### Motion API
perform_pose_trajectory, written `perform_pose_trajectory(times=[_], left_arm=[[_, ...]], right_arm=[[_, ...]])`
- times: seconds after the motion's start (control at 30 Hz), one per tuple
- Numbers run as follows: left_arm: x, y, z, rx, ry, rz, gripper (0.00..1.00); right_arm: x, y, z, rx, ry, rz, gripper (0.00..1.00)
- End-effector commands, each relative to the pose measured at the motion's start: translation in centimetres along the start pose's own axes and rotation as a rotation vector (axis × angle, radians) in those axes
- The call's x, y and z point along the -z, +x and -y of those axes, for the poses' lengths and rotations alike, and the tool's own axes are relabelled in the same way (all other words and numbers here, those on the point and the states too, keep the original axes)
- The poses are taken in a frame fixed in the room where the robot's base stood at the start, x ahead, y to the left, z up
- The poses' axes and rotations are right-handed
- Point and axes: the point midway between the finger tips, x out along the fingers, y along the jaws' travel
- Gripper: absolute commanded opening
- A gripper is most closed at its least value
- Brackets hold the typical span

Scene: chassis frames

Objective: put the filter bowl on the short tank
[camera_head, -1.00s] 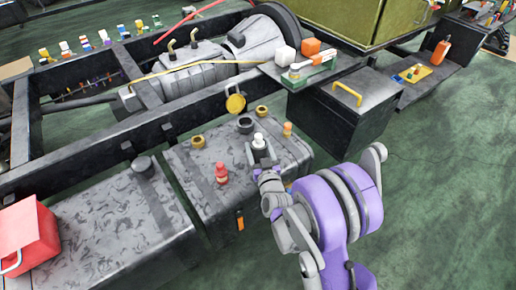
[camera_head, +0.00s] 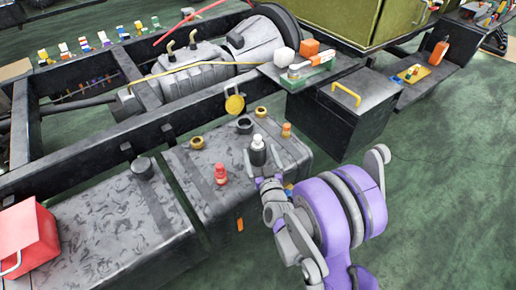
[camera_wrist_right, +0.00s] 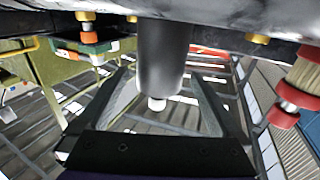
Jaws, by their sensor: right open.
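The filter bowl appears to be the dark cylinder with a white tip (camera_head: 258,152). It stands upright on the top of the short tank (camera_head: 205,180), near its front edge. In the right wrist view the dark cylinder (camera_wrist_right: 160,60) shows with its white tip pointing down the picture. My right gripper (camera_head: 263,170) is open at the near side of the cylinder. Its fingers lie to either side of it in the right wrist view, with gaps to both. My left gripper is not in view.
On the tank, a red fitting (camera_head: 220,174), a brass ring (camera_head: 197,142), a black ring (camera_head: 245,126) and an orange-brass fitting (camera_head: 286,130) stand near the bowl. A black box with a yellow handle (camera_head: 346,95) is at right. A red case (camera_head: 28,238) sits at left.

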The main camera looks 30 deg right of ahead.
Motion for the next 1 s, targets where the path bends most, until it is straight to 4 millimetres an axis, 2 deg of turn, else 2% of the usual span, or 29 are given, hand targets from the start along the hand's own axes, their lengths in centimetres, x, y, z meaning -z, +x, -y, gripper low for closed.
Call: perform_pose_trajectory(times=[0.1, 0.3, 0.4, 0.57, 0.67, 0.77, 0.87, 1.0], left_arm=[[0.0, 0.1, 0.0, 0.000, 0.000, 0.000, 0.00], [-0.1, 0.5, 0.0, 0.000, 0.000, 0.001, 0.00], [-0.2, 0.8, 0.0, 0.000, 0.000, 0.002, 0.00], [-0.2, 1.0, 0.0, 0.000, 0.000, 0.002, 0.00], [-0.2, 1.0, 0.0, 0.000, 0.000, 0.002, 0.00], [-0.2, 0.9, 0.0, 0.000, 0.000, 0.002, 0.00], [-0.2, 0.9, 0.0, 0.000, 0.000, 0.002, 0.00], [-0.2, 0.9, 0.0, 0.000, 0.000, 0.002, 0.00]], right_arm=[[0.0, -2.9, 0.0, 0.001, 0.001, 0.000, 1.00], [-0.1, -6.8, 0.1, 0.002, 0.001, 0.001, 1.00], [-0.1, -8.1, 0.0, 0.001, 0.001, 0.000, 1.00], [-0.1, -9.0, 0.4, 0.014, 0.000, 0.014, 1.00], [-0.2, -9.2, 1.9, 0.067, -0.002, 0.074, 1.00], [-0.6, -9.8, 4.4, 0.157, -0.008, 0.195, 1.00], [-1.4, -11.6, 6.9, 0.248, -0.020, 0.361, 1.00], [-2.5, -15.9, 8.7, 0.328, -0.055, 0.612, 1.00]])
